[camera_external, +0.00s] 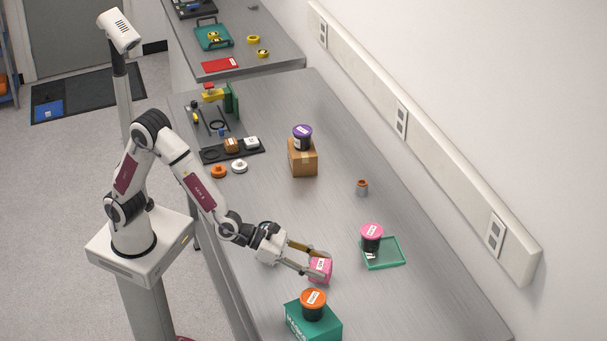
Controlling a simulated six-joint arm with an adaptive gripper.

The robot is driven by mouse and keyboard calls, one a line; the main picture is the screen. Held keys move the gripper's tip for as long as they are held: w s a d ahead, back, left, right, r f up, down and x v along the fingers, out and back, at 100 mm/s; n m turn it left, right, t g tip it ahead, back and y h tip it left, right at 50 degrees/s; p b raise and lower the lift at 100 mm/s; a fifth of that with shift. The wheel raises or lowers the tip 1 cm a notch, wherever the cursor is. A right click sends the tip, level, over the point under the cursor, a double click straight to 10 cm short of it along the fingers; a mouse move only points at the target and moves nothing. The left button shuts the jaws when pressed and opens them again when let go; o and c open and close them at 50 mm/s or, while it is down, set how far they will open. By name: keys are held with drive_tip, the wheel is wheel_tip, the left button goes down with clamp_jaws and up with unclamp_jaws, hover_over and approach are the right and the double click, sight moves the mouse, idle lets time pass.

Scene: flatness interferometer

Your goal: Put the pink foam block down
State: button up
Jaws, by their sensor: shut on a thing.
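The pink foam block (320,269) is a small pink piece with a white label. It is at the front part of the grey bench, left of the green tray. My gripper (318,265) is shut on the pink foam block, with its fingers reaching in from the left. I cannot tell whether the block touches the bench top (265,215) or is held just above it. Part of the block is hidden by the fingers.
A green tray (400,264) holds a pink-lidded tub (371,237). A green box (325,328) with an orange-lidded tub (313,304) stands close in front of my gripper. A cardboard box (303,163) carries a purple-lidded tub (302,138).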

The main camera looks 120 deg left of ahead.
drive_tip(key=w+a+f+n+y, duration=0.1)
drive_tip(key=w+a+f, duration=0.1)
drive_tip(key=w, duration=0.6)
drive_tip(key=w+a+f+n+y, duration=0.1)
drive_tip(key=w+a+f, duration=0.2)
drive_tip(key=w+a, duration=0.2)
drive_tip(key=shift+w+a+f+g, duration=0.2)
drive_tip(key=shift+w+a+g, duration=0.1)
drive_tip(key=shift+w, duration=1.35)
drive_tip(key=shift+f, duration=0.15)
drive_tip(key=shift+f, duration=3.25)
drive_tip(key=shift+f, duration=0.6)
drive_tip(key=shift+o, duration=1.4)
drive_tip(key=o, duration=0.5)
